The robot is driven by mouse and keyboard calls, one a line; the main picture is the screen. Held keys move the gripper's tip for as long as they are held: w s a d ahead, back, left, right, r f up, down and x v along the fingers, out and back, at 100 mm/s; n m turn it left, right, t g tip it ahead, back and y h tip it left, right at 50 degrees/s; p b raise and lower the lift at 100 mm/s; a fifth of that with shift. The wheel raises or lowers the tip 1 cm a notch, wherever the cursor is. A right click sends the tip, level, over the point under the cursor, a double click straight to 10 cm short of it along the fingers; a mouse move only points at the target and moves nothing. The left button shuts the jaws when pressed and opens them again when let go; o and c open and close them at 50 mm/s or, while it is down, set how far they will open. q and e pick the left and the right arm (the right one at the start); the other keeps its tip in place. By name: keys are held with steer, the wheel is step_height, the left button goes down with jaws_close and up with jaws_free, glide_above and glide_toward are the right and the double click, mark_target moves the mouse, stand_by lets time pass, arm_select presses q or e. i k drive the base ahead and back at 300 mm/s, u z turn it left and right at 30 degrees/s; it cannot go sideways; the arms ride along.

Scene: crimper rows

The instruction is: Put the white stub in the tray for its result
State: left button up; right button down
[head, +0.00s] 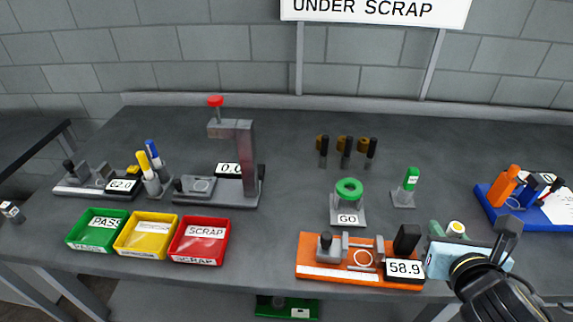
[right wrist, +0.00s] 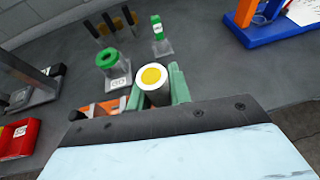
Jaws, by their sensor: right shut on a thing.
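The white stub, with a yellow centre on its end, is in my right gripper and shows in the head view (head: 456,227) and the right wrist view (right wrist: 152,77). My right gripper (head: 450,234) has green fingers shut on the stub, at the right end of the orange gauge fixture (head: 310,272). The green PASS tray (head: 75,238), the yellow tray (head: 123,245) and the red SCRAP tray (head: 180,250) stand in a row at the table's front left. The yellow tray's label is too small to read. My left gripper is not in view.
The orange fixture's display (head: 404,268) reads 58.9. A green ring gauge (head: 348,188) marked GO stands behind it. A press stand (head: 246,160) rises behind the trays. A blue tray (head: 490,200) with tools is at right. A wall sign (head: 375,8) reads UNDER SCRAP, partly cut off.

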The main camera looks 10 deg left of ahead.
mark_target(150, 238)
steer(key=z, duration=2)
steer(key=k, duration=1.85)
steer(key=u, duration=2.65)
steer(key=i, duration=0.5)
steer(key=u, duration=0.05)
